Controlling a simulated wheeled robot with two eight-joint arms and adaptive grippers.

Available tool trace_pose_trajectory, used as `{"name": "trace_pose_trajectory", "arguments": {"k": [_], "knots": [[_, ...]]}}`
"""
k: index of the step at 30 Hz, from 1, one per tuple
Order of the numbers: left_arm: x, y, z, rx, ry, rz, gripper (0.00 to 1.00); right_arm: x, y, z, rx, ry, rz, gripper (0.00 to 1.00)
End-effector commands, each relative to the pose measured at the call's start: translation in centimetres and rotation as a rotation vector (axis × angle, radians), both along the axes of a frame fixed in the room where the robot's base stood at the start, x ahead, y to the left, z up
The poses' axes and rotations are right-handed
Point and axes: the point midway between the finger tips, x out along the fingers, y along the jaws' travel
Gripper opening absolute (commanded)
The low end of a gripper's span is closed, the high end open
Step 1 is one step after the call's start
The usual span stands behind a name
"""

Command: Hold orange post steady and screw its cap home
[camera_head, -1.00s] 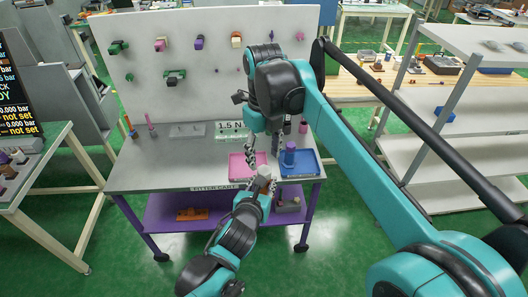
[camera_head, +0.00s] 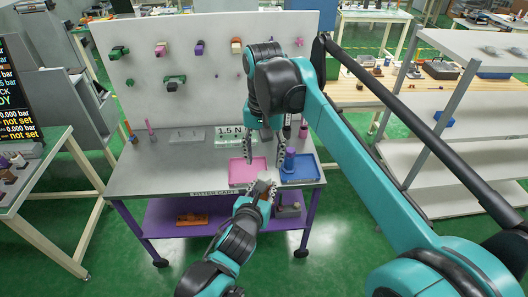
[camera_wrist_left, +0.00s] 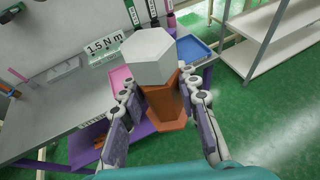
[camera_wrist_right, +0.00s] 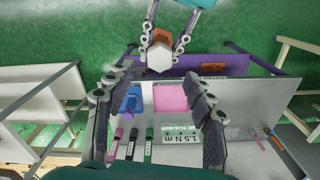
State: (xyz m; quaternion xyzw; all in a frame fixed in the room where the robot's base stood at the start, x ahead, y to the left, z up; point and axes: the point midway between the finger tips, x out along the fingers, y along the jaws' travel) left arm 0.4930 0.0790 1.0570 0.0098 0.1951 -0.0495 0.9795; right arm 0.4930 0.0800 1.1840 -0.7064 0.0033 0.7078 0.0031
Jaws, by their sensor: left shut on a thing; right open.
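My left gripper (camera_wrist_left: 160,98) is shut on the orange post (camera_wrist_left: 165,108), with a finger on each side. The post stands out from the jaws in front of the cart. A pale grey-white hexagonal cap (camera_wrist_left: 152,55) sits on the post's end; how far it is threaded I cannot tell. The cap also shows small in the head view (camera_head: 264,178) and in the right wrist view (camera_wrist_right: 160,58), with orange beside it. My right gripper (camera_head: 266,155) is open and empty, above and behind the cap, its fingers spread wide over the tray area.
A pink tray (camera_head: 235,181) looks empty. A blue tray (camera_head: 312,170) holds a purple-blue post (camera_head: 290,160). Both lie at the front of the grey cart top (camera_head: 150,180). A "1.5 N m" sign (camera_wrist_right: 182,134) stands behind. A pegboard (camera_head: 130,75) closes the back.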

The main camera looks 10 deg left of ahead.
Motion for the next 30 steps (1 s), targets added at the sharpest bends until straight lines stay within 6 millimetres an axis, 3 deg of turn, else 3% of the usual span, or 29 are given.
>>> {"name": "trace_pose_trajectory", "arguments": {"k": [12,18,24,30], "knots": [[0.01,-0.01,0.02,0.000,0.000,0.000,0.00,-0.02,-0.02,0.65,0.002,0.000,1.055,0.53],[0.01,-0.01,0.02,0.000,0.000,0.000,0.00,-0.03,-0.02,0.88,0.003,0.000,1.496,0.53],[0.01,-0.01,0.02,0.000,0.000,0.000,0.00,-0.03,-0.03,1.02,0.003,0.000,1.751,0.53],[0.01,-0.01,0.02,0.000,0.000,0.000,0.00,-0.04,-0.03,1.06,0.004,0.000,1.819,0.53]]}}
